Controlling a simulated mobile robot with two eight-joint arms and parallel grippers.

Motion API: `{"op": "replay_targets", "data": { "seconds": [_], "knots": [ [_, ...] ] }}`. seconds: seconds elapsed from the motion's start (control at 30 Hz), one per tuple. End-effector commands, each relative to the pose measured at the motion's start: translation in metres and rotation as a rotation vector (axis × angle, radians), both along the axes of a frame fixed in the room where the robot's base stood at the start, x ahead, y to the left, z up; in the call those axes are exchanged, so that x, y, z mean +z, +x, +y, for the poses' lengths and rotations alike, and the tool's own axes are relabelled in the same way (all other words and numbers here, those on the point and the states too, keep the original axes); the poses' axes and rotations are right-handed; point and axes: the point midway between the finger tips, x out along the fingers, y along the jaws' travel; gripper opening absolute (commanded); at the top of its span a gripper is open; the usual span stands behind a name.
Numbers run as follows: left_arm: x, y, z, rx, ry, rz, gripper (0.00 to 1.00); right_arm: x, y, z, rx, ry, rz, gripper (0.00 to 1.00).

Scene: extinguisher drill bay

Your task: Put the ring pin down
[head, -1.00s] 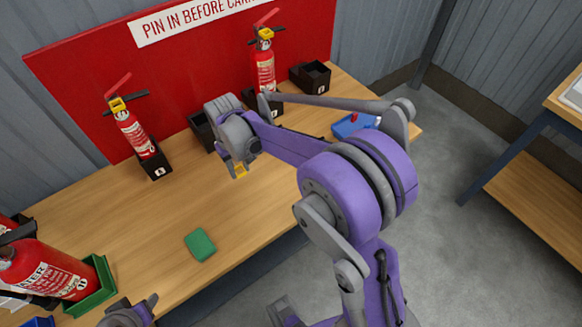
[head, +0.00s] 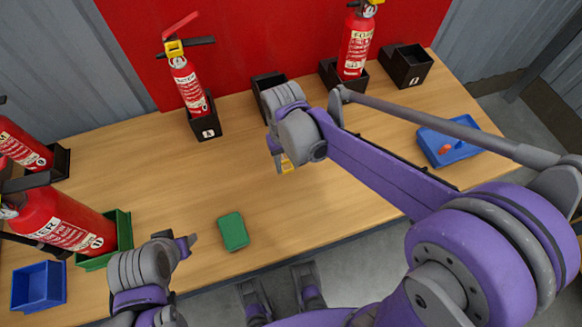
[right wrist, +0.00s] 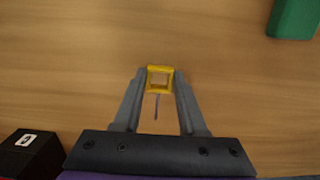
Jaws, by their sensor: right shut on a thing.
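The ring pin is a yellow square ring with a thin pin. It shows between the fingertips in the right wrist view (right wrist: 160,78) and as a small yellow spot in the head view (head: 287,165). My right gripper (head: 282,163) is shut on it and holds it over bare wooden table, behind and to the right of a green block (head: 232,232). How far the pin is above the wood is hard to tell. My left gripper (head: 188,243) is at the table's front edge, left of the green block; its jaw gap is not clear.
Red extinguishers stand in black holders at the back, one left (head: 190,88) and one right (head: 357,45). A large extinguisher (head: 65,225) sits in a green tray (head: 124,230). Blue trays lie at right (head: 478,143) and front left (head: 38,287). The middle table (head: 150,180) is clear.

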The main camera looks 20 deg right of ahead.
Motion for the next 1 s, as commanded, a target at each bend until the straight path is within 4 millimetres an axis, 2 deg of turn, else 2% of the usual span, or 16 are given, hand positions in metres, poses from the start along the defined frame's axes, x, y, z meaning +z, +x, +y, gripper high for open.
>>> {"op": "replay_targets", "data": {
  "seconds": [0.3,0.67,0.7,0.83,0.87,1.0],
  "knots": [
    [-0.007,0.000,0.000,0.000,0.000,0.002,0.50,-0.037,0.000,0.000,0.000,0.000,0.000,0.00],
    [-0.010,0.000,0.000,0.000,0.000,0.003,0.50,-0.041,0.000,0.000,0.000,0.000,0.000,0.00],
    [-0.010,-0.001,0.000,0.000,0.000,0.003,0.50,-0.041,0.000,0.000,0.000,0.000,0.000,0.44],
    [-0.009,-0.001,0.000,0.000,0.000,0.003,0.50,-0.040,0.000,0.000,0.000,0.000,0.000,0.68],
    [-0.009,0.000,0.000,0.000,0.000,0.003,0.50,-0.040,0.000,0.000,0.000,0.000,0.000,0.71],
    [-0.009,0.000,0.000,0.000,0.000,0.003,0.50,-0.040,0.000,0.000,0.000,0.000,0.000,0.71]
  ]
}}
